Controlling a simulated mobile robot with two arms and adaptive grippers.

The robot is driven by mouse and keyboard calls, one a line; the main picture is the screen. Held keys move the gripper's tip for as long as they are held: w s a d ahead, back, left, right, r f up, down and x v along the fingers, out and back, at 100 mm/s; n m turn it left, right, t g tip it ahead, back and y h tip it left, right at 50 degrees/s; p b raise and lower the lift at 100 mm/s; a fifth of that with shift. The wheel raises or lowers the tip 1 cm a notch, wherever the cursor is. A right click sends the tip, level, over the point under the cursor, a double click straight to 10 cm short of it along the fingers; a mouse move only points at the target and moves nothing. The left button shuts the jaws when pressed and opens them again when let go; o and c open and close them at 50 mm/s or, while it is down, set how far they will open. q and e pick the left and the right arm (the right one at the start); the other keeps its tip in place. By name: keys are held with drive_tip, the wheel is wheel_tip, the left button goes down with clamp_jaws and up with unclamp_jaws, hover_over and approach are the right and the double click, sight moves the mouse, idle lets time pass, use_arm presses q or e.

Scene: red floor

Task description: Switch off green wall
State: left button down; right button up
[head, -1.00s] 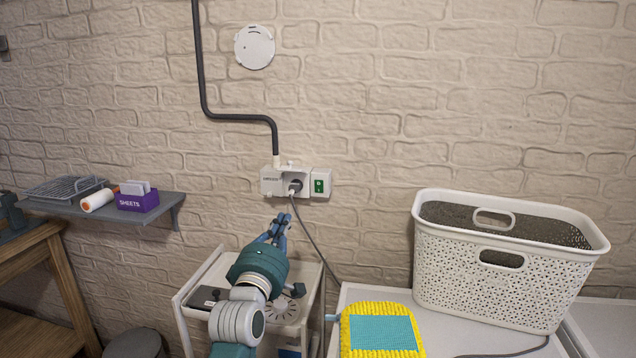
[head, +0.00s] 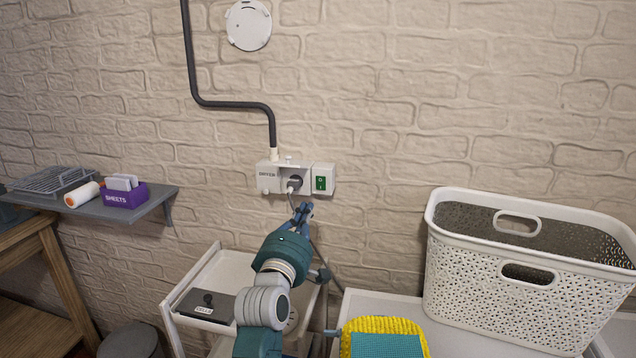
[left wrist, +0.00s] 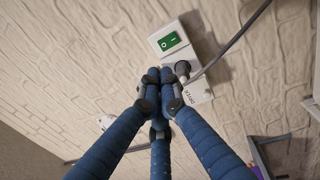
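The green wall switch (head: 321,181) sits in a white plate on the brick wall, at the right end of a white socket box (head: 268,176). It also shows in the left wrist view (left wrist: 169,41), with its rocker facing me. A dark plug (head: 294,183) is in the socket beside it; the plug also shows in the left wrist view (left wrist: 182,69). My left gripper (head: 303,208) is just below the box and switch, apart from the switch in the picture. In the left wrist view its blue fingers (left wrist: 160,76) come together at the tips, with nothing seen between them. My right gripper is not in view.
A grey cable (head: 320,257) hangs from the plug. A white perforated basket (head: 470,290) stands at the right, near a yellow-edged blue pad (head: 385,345). A white trolley (head: 225,262) stands below; a grey shelf (head: 150,203) is at the left.

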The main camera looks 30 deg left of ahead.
use_arm(q)
drive_tip(key=p, duration=0.2)
approach(320, 177)
drive_tip(key=w, duration=0.1)
drive_tip(key=p+x, duration=0.1)
drive_tip(key=x, duration=0.4)
drive_tip(key=shift+r, duration=0.15)
drive_tip(key=shift+w+a, duration=0.2)
drive_tip(key=shift+w, duration=0.25)
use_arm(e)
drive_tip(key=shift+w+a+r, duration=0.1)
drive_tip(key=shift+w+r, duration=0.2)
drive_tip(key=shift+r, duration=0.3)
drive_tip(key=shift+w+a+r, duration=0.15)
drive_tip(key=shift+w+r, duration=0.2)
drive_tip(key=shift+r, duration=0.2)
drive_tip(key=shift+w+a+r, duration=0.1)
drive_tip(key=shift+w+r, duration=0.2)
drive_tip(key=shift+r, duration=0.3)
